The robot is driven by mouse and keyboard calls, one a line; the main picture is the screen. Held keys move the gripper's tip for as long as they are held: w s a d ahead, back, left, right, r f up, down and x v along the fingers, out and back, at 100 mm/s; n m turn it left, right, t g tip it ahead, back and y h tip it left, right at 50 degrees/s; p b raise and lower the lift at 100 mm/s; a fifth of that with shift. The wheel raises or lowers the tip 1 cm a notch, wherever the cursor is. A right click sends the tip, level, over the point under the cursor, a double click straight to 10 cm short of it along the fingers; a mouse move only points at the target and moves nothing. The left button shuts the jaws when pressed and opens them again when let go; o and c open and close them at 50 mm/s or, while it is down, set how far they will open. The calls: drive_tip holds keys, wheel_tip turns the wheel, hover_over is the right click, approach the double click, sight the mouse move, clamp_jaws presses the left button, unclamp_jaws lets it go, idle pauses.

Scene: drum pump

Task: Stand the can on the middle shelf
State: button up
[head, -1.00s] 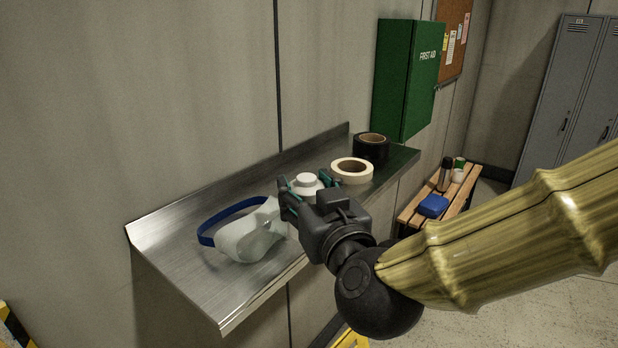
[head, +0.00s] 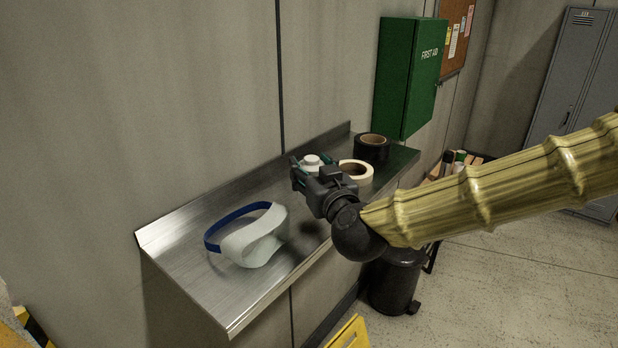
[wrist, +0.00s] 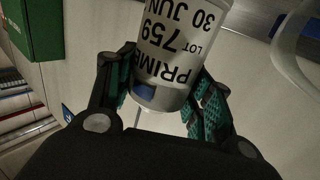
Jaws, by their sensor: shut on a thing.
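The can is a white cylinder with a printed label and a pale cap (head: 312,160). In the wrist view the can (wrist: 165,60) fills the space between the fingers, and its label reads "PRIME", "LOT 759" and "30 JUN". My gripper (head: 313,172) is shut on the can, with a teal-padded finger on each side. In the head view the gripper hides most of the can's body. It is over the steel wall shelf (head: 190,265), in front of the tape rolls. I cannot tell whether the can's base touches the shelf.
A cream tape roll (head: 358,165) is close right of the can, with a black tape roll (head: 373,143) behind it. A clear visor with a blue strap (head: 255,240) lies to the left. A green first-aid cabinet (head: 408,75) hangs beyond. The shelf's left front is bare.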

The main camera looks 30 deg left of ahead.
drive_tip(key=shift+w+a+r, duration=0.1)
drive_tip(key=shift+w+a, duration=0.1)
drive_tip(key=shift+w, duration=0.1)
drive_tip(key=shift+f+p, duration=1)
drive_tip(key=shift+f, duration=0.85)
drive_tip(key=shift+f, duration=0.2)
drive_tip(key=o, duration=1.3)
drive_tip(key=shift+o, duration=0.2)
